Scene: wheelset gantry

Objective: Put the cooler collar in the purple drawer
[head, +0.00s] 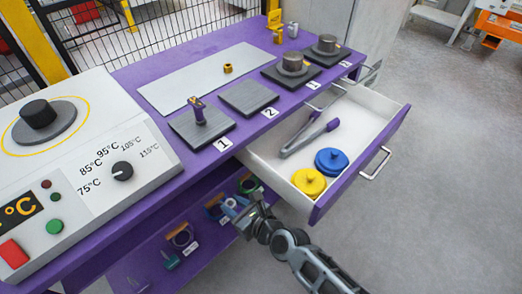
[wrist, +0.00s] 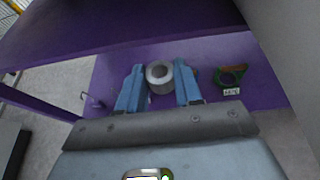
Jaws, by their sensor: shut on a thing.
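My gripper (head: 236,207) is low beside the lower shelf, under the open drawer and in front of the bench. In the wrist view, its blue fingers (wrist: 159,78) are shut on a grey round collar (wrist: 160,86) with a pale hollow top; I take it to be the cooler collar. In the head view the collar is small and hard to make out at the fingers. The purple drawer (head: 361,177) is pulled out, with a white inside. Grey tongs, a blue lid (head: 332,161) and a yellow lid (head: 309,182) lie in it.
The lower shelf (head: 150,262) holds several labelled rings; a green-brown one (wrist: 230,76) is right of my fingers. The purple bench top carries numbered dark plates (head: 249,97) and a heater unit (head: 85,190). The drawer's front right part looks free. Open floor lies right.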

